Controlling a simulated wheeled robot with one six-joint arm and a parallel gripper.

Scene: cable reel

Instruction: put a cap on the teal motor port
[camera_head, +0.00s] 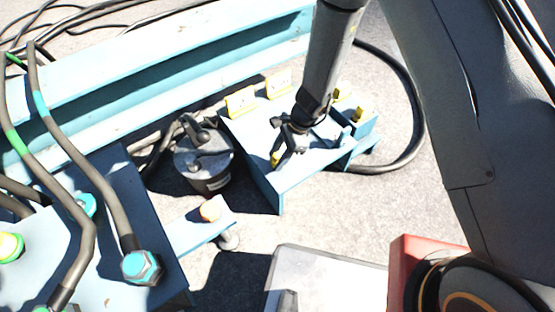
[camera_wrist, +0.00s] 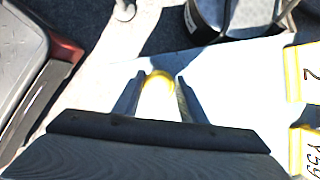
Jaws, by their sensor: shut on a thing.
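My gripper (camera_head: 285,156) points down over a light-blue bench plate (camera_head: 272,178). In the wrist view its fingers (camera_wrist: 158,90) are shut on a small round yellow cap (camera_wrist: 158,78). The cap also shows as a yellow patch by the fingertips in the head view (camera_head: 275,158). I cannot tell whether the cap touches the plate. To the left, a blue panel (camera_head: 115,185) carries hose fittings with teal collars, one in front (camera_head: 141,267) and one behind (camera_head: 87,204). I cannot tell which port is the teal motor port.
A dark grey canister (camera_head: 204,165) stands left of the plate. Yellow tags (camera_head: 240,103) line its back edge; marked ones show in the wrist view (camera_wrist: 304,72). Black hoses (camera_head: 55,165) cross the panel. A blue beam (camera_head: 170,60) runs behind. A low arm holds a peach knob (camera_head: 210,211).

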